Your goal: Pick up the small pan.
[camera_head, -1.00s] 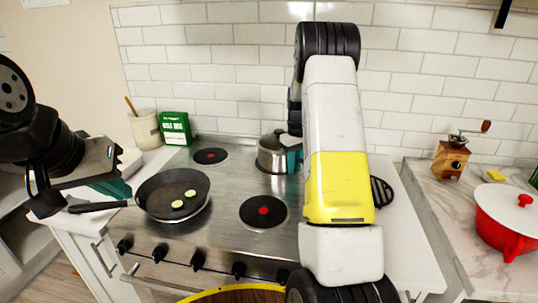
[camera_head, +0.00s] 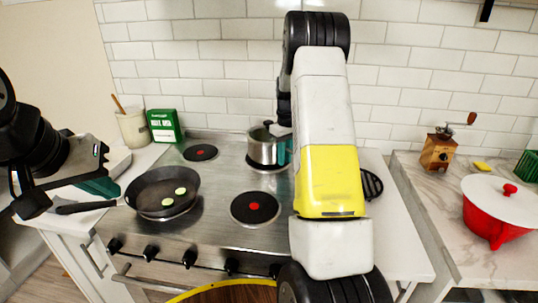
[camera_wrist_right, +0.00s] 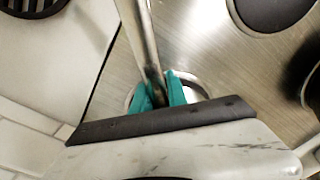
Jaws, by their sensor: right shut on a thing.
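The small pan (camera_head: 262,150), a steel saucepan with a dark knob-like part on top, is at the back right burner. My right gripper (camera_head: 284,151) is at its right side, its teal fingers shut on a metal bar, likely the pan's handle. In the right wrist view the teal fingers (camera_wrist_right: 160,92) sit on either side of this metal handle (camera_wrist_right: 148,45). My arm hides part of the pan's right side. Whether the pan is clear of the burner is hard to tell. My left gripper (camera_head: 88,187) is near the frying pan's handle; its finger opening is unclear.
A black frying pan (camera_head: 150,190) with two green slices stands on the front left burner, its handle pointing left. The front right burner (camera_head: 255,208) is bare. A green box (camera_head: 165,126) and utensil crock (camera_head: 133,128) stand behind. A red pot (camera_head: 495,220) is far right.

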